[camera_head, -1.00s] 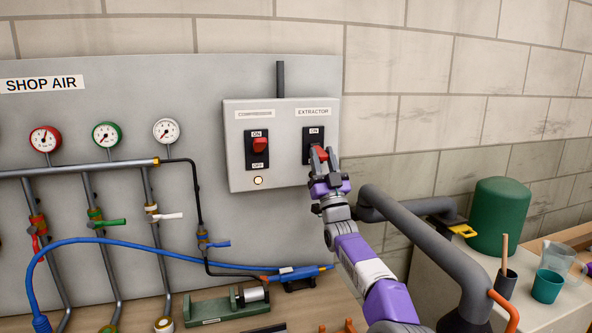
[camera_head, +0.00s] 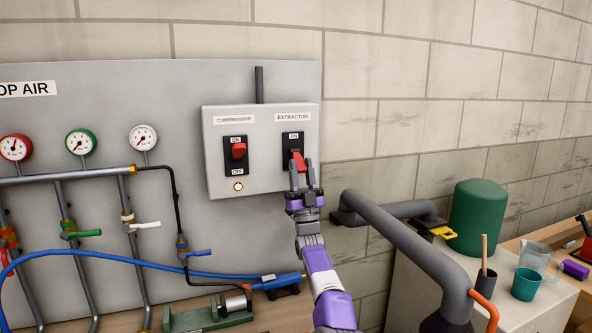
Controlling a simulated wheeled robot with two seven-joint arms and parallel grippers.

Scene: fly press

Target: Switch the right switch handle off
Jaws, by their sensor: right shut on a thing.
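The grey switch box (camera_head: 265,185) on the wall panel carries two switches on black plates. The right switch, under the EXTRACTOR label, has a red handle (camera_head: 299,160) and an ON mark above it. My right gripper (camera_head: 302,172) comes from below, shut on this handle, with its fingers at the handle's sides. The gripper hides the lower part of the plate. The handle shows lower under its ON mark than the left switch's red handle (camera_head: 239,151), which sits near ON. My left gripper is out of view.
Left of the box are gauges (camera_head: 81,142), pipes with coloured valve levers and a blue hose (camera_head: 130,259). To the right, a grey duct (camera_head: 418,255) runs beside my right arm. A green cylinder (camera_head: 478,217) and teal cup (camera_head: 525,284) stand farther right.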

